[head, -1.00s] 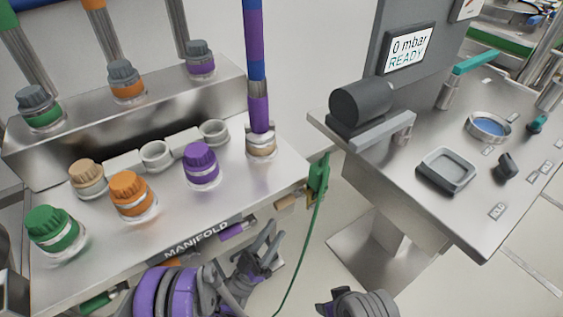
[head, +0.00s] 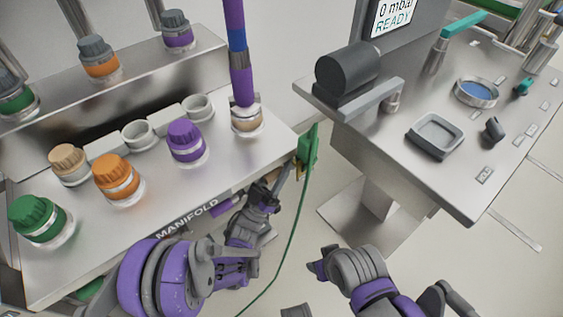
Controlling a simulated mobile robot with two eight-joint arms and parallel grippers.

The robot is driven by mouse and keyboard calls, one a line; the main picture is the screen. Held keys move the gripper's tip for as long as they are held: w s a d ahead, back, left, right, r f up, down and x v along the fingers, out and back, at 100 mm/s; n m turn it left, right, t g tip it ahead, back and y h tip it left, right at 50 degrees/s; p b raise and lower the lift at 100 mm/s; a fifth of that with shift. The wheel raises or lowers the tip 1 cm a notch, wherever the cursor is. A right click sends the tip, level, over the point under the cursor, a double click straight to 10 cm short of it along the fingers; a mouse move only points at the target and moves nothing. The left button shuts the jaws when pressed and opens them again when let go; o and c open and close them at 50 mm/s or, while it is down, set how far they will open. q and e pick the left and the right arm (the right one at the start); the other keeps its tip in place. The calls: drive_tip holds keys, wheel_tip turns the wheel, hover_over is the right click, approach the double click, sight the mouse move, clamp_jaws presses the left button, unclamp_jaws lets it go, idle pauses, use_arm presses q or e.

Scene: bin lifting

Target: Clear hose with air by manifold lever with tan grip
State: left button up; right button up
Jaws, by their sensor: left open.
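The manifold (head: 150,225) is a steel block with its label on the front edge. A purple and blue hose (head: 240,60) stands upright in the tan-ringed port (head: 247,120) at its right end. My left gripper (head: 270,188) is open in front of the manifold's right front edge, below that port. The lever with the tan grip is not clearly visible now; my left gripper covers that part of the edge. A purple lever grip (head: 226,201) shows partly beside my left arm. My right gripper (head: 319,266) is at the bottom centre, apart from everything; its jaws are unclear.
Green, orange, purple and tan caps (head: 67,164) sit on the manifold. A green fitting (head: 307,150) with a green cable hangs at its right end, close to my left gripper. A steel side table (head: 455,180) with a display reading READY stands right. Floor shows between them.

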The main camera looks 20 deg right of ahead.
use_arm(q)
clamp_jaws()
idle(1.5)
